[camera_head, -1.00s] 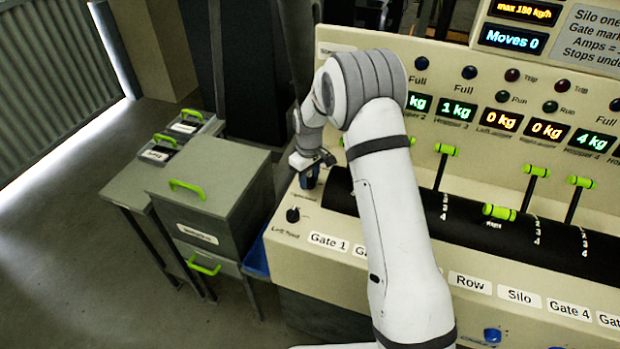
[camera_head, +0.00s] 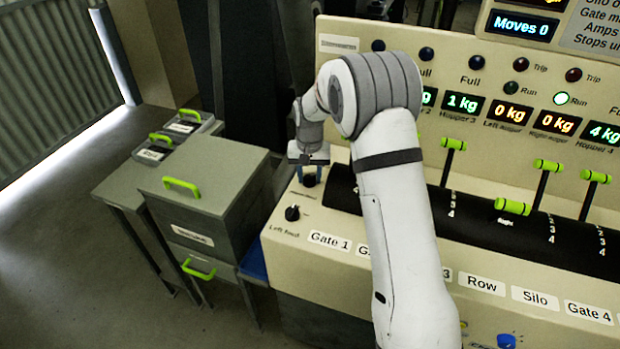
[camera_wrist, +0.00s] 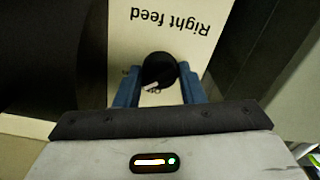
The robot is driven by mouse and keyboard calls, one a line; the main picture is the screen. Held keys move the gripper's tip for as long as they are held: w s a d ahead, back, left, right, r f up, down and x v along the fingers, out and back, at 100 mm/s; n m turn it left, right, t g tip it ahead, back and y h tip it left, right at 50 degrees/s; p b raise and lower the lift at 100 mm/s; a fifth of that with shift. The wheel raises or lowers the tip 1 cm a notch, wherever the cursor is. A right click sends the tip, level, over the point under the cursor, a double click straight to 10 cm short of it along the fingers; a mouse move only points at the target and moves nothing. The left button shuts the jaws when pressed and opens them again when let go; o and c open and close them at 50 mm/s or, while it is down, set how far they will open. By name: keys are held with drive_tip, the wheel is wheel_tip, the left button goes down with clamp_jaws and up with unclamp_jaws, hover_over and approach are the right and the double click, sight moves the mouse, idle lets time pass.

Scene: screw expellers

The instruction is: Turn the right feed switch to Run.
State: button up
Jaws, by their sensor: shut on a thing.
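The right feed switch is a black round knob (camera_wrist: 158,68) on the cream panel, beside the upside-down label "Right feed" (camera_wrist: 178,15) in the wrist view. My gripper (camera_wrist: 160,88) has its two blue fingers shut on the knob, one on each side. The knob's white mark points toward my gripper, by small lettering that is partly hidden. In the head view my gripper (camera_head: 309,176) is over the knob at the console's left end.
The left feed knob (camera_head: 292,213) is just in front of my gripper. A black cylinder (camera_head: 470,222) with green-handled levers lies to the right. A grey drawer cabinet (camera_head: 205,205) stands left of the console.

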sight(309, 175)
drive_tip(key=shift+m+b, duration=0.3)
drive_tip(key=shift+m, duration=0.6)
drive_tip(key=o, duration=1)
wheel_tip(309, 175, up, 8)
drive_tip(key=shift+f+b, duration=0.1)
drive_tip(key=shift+b, duration=0.45)
